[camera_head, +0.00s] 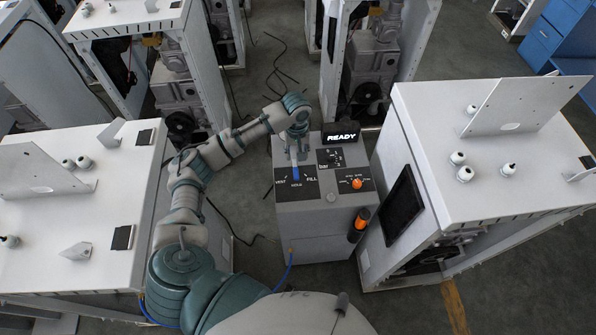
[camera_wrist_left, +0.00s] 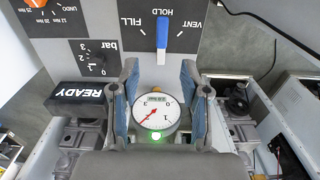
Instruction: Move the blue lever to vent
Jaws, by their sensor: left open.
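The blue lever (camera_head: 296,174) is on the top panel of the grey dispenser (camera_head: 310,222). It points at HOLD, between VENT on the left and FILL on the right in the head view. In the left wrist view the blue lever (camera_wrist_left: 162,34) shows upright beyond the fingertips, under the HOLD mark. My left gripper (camera_head: 297,152) is over the back of the panel, close to the lever. In the wrist view my left gripper (camera_wrist_left: 159,75) is open, its fingers apart with nothing between their tips. My right gripper is out of view.
A round gauge (camera_wrist_left: 157,112) with a green light shows between the finger bases. A READY display (camera_head: 341,137) stands at the panel's back right. An orange knob (camera_head: 357,183) is right of the lever. White cabinets (camera_head: 440,190) flank the dispenser.

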